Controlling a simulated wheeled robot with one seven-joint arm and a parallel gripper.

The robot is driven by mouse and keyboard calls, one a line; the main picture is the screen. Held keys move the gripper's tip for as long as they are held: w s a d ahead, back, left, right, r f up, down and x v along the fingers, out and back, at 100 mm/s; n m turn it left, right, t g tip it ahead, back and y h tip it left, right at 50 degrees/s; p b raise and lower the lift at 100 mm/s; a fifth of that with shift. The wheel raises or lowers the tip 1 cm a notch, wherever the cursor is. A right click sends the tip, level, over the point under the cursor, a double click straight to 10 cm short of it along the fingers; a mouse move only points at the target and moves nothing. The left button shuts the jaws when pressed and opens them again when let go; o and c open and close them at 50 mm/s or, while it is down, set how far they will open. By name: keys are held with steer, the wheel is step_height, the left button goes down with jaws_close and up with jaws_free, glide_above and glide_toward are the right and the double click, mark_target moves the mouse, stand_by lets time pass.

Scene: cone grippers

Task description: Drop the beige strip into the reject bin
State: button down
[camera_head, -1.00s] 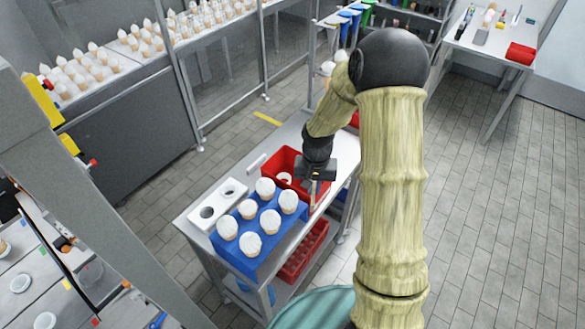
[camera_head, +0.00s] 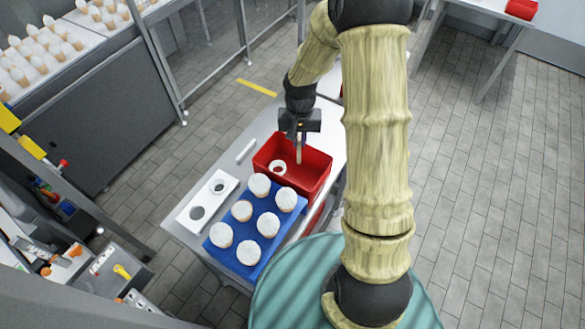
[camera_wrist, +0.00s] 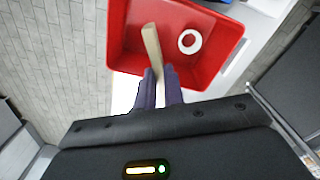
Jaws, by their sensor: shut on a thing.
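The beige strip (camera_head: 298,155) hangs from my gripper (camera_head: 300,138). It also shows in the wrist view (camera_wrist: 151,42), clamped between the two dark fingers of my gripper (camera_wrist: 160,75). My gripper is shut on it. The red reject bin (camera_head: 316,176) stands on the table, and the strip is over its opening. In the wrist view the red bin (camera_wrist: 222,62) lies beyond the fingertips, with the strip's free end over its inside. A white ring (camera_wrist: 190,41) lies in the bin; it also shows in the head view (camera_head: 278,167).
A blue tray (camera_head: 243,215) with several white-topped cones stands beside the bin. A white holder with two holes (camera_head: 207,201) is left of it. A white bar (camera_head: 246,151) lies left of the bin. Metal-framed panels stand behind the table.

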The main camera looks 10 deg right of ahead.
steer(key=shift+w+f+b, duration=0.2)
steer(key=shift+f+b, duration=0.4)
steer(key=shift+f, duration=0.2)
step_height(320, 180, down, 3)
steer(key=shift+s+a+r+b, duration=0.1)
steer(key=shift+a+b, duration=0.05)
steer(key=shift+b, duration=1)
steer(key=shift+s+d+f+b, duration=0.1)
steer(key=shift+d+f+b, duration=0.1)
steer(key=shift+f+b, duration=0.5)
steer(key=shift+f, duration=0.1)
steer(key=c, duration=1.4)
jaws_free()
steer(key=shift+c, duration=0.2)
steer(key=shift+a, duration=0.1)
